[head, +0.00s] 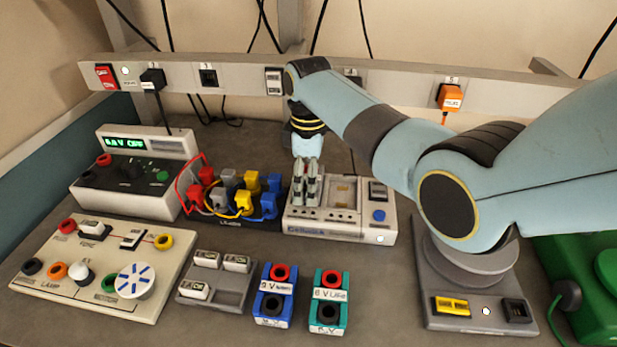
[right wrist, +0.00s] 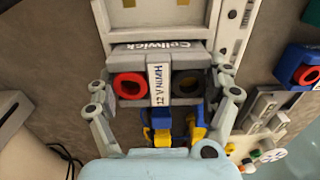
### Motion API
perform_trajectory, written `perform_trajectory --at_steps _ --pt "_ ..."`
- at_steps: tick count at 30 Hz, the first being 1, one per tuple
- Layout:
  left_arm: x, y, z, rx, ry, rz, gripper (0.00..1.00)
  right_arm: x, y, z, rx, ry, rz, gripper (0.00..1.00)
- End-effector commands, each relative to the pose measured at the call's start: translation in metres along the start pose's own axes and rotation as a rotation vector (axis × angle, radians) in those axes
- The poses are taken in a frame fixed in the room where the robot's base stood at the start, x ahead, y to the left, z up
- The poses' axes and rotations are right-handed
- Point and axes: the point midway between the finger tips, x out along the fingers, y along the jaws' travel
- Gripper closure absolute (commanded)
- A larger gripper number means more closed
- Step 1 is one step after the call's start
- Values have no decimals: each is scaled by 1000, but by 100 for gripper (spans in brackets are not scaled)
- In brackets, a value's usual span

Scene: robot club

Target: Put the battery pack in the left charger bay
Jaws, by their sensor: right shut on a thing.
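My right gripper (head: 305,196) is shut on a grey battery pack (right wrist: 158,101) with a red and a dark terminal and a white label. Its fingers grip the pack from both sides in the right wrist view. In the head view the gripper points down over the left part of the grey charger (head: 380,238), at the left bay. The pack is mostly hidden there by the fingers. I cannot tell whether it rests in the bay or hangs just above it. The right bay (head: 343,190) is empty. My left gripper is out of view.
Plugs with red, yellow and blue parts (head: 250,185) and cables stand close left of the charger. A blue pack (head: 274,300) and a teal pack (head: 330,300) stand in front. A meter (head: 125,175) and a grey tray (head: 230,298) are further left.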

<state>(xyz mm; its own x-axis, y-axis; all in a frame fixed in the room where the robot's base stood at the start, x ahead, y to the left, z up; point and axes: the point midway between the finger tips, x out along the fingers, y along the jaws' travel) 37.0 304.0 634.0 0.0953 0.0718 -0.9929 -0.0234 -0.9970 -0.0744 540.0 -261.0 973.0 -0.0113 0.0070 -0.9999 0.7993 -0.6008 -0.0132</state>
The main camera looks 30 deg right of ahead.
Motion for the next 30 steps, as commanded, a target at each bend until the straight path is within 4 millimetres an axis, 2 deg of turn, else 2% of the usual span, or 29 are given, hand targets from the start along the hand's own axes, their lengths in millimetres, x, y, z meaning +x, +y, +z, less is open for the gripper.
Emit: perform_trajectory --at_steps 8,9,12,20,23,26,30 --pt "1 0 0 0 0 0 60 2 0 0 0 1 1 61" --pt "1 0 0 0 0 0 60 2 0 0 0 0 0 11" --pt "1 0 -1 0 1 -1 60 2 0 0 0 0 0 0" --pt "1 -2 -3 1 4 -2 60 1 0 0 0 0 0 0" --pt "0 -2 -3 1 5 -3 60 -5 0 0 0 1 1 0" --pt "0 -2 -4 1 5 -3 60 -20 1 -1 0 3 3 0" --pt "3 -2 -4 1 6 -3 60 -51 1 -1 0 4 4 0"
